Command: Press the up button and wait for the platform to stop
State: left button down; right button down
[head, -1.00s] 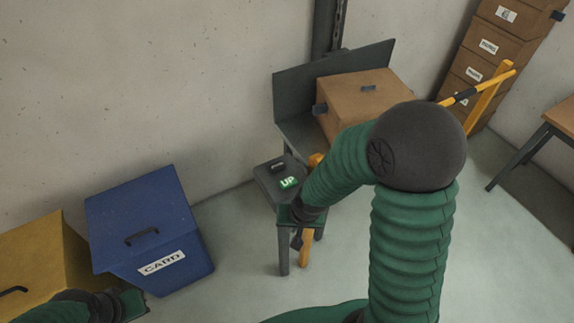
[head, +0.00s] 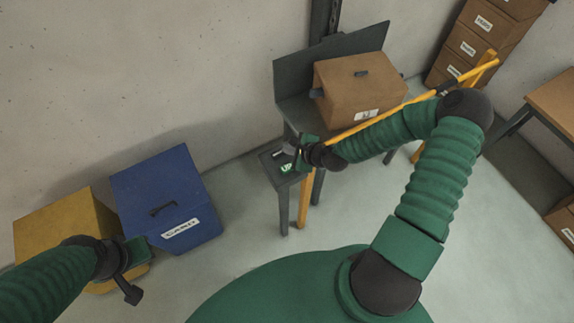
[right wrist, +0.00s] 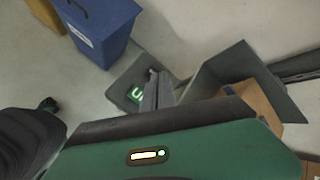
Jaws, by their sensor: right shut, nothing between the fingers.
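The UP button (head: 286,168) glows green on the dark control box (head: 270,161) at the near-left end of the lift. It also glows in the right wrist view (right wrist: 133,95). My right gripper (head: 291,148) is shut and empty over the control box, just beyond the button in the head view. Its fingers (right wrist: 155,92) lie beside the button in the right wrist view; I cannot tell whether they touch the box. The dark grey platform (head: 292,100) with a raised back plate carries a brown box (head: 355,90). My left gripper (head: 132,272) is at lower left, apart from the lift; its jaws are unclear.
A yellow-orange rail (head: 375,117) runs along the platform's front, behind my right forearm. A blue CARD bin (head: 165,195) and a yellow bin (head: 62,225) stand at left. Floor between bins and lift is clear.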

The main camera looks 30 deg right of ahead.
aim_at(289, 169)
jog(key=shift+f, duration=0.15)
notch_tip(289, 169, down, 8)
jog(key=b, duration=0.7)
jog(key=shift+f, duration=0.1)
jog(key=shift+s+f+b, duration=0.1)
jog(key=shift+f+b, duration=0.1)
jog(key=shift+b, duration=0.1)
jog(key=shift+d, duration=0.1)
dwell(1.1)
jog(key=shift+f, duration=0.3)
